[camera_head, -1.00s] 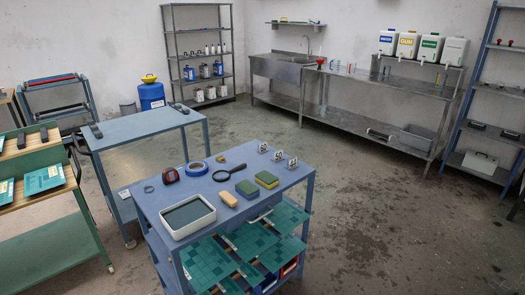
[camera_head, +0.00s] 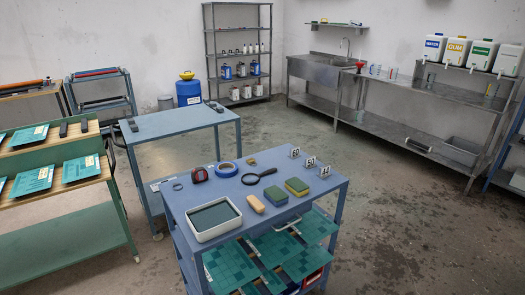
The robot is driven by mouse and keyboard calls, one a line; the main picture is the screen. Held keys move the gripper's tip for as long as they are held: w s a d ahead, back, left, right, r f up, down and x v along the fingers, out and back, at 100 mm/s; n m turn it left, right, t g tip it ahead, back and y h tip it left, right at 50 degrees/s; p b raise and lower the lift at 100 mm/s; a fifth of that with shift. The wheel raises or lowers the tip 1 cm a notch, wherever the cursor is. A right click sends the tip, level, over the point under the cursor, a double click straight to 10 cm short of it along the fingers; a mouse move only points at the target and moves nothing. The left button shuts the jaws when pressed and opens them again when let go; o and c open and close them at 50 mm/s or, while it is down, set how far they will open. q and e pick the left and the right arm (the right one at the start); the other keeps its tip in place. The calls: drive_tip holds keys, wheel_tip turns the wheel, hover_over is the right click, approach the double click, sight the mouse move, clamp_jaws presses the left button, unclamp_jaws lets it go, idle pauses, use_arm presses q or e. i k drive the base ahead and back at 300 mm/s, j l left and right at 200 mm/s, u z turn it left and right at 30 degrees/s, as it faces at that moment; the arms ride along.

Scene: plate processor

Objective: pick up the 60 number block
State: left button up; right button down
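Three small white number blocks stand in a row along the right side of the blue cart top (camera_head: 180,185). The far-left block (camera_head: 295,152) seems to bear a number ending in 0, but its digits are too small to read surely. The middle block (camera_head: 310,162) and the near-right block (camera_head: 325,171) stand beside it, a little apart. I cannot tell for certain which is the 60 number block. Neither of my grippers is in view.
The cart also holds a white tray (camera_head: 232,228), a magnifier (camera_head: 248,180), sponges (camera_head: 297,187), blue tape (camera_head: 228,170) and a tape measure (camera_head: 199,174). A second blue table (camera_head: 175,122) stands behind, a green rack (camera_head: 70,230) at left. Floor right of the cart is clear.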

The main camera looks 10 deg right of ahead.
sight(294, 152)
drive_tip(key=i+l+u, duration=0.15)
drive_tip(key=l, duration=0.2)
drive_tip(key=i+l+u, duration=0.15)
drive_tip(key=l, duration=0.25)
drive_tip(key=i+l+u, duration=0.15)
drive_tip(key=l, duration=0.25)
drive_tip(key=i+l+u, duration=0.15)
drive_tip(key=l, duration=0.3)
drive_tip(key=i+l+u, duration=0.15)
drive_tip(key=l, duration=0.3)
